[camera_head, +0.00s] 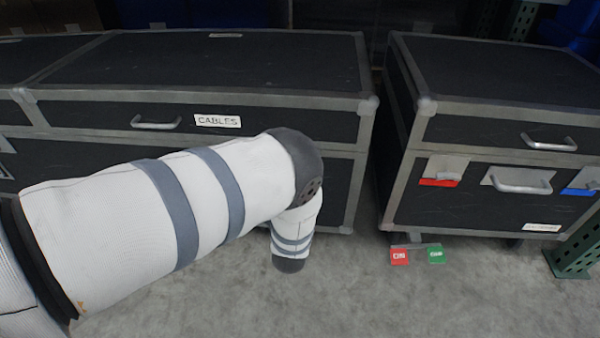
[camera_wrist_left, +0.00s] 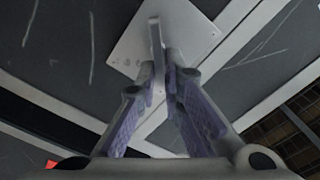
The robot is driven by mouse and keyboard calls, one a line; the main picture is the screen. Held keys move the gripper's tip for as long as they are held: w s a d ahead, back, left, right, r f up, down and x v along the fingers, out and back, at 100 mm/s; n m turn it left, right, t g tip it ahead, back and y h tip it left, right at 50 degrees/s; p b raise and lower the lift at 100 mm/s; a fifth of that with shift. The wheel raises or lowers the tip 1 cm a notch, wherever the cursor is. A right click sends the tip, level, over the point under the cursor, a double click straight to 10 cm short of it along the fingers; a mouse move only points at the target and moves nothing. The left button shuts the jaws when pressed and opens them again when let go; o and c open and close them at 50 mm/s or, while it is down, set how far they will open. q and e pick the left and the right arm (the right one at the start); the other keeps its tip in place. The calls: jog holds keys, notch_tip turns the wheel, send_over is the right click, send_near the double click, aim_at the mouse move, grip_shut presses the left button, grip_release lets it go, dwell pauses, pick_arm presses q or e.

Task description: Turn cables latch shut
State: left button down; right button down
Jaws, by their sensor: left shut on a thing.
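The cables case (camera_head: 100,118), black with grey metal edges and a white CABLES label (camera_head: 218,121), stands at the left and middle in the head view. My left arm covers much of its front, and the latch and gripper are hidden there. In the left wrist view, a latch (camera_wrist_left: 155,35) with a pale square plate and a thin raised tab sits on the dark case face. My left gripper (camera_wrist_left: 164,85) is shut on the tab, one finger on each side. My right gripper is not in view.
Another black case (camera_head: 480,190) with handles and red and blue latches stands at the right, across a narrow gap. Red (camera_head: 399,256) and green (camera_head: 436,254) tags sit low by its front corner. The grey floor (camera_head: 430,305) in front is clear.

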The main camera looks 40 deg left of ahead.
pick_arm(q)
jog(key=m, duration=0.1)
jog(key=f+m, duration=0.1)
jog(key=m, duration=0.1)
jog(key=d+m+b, duration=0.1)
jog(key=m, duration=0.1)
jog(key=shift+w+f, duration=0.1)
jog(key=shift+f, duration=0.05)
jog(key=shift+a+f+m+b, duration=0.15)
jog(key=shift+m+b, duration=0.1)
jog(key=shift+m, duration=0.45)
jog(key=shift+d+f+m+b, duration=0.15)
jog(key=shift+m+b, duration=0.1)
jog(key=shift+m, duration=0.45)
dwell(0.9)
jog(key=shift+a, duration=0.1)
jog(key=c, duration=1.8)
grip_release()
jog(key=shift+r, duration=0.1)
jog(key=shift+o, duration=0.2)
jog(key=shift+r, duration=0.1)
jog(key=v, duration=1.2)
jog(key=shift+a, duration=0.15)
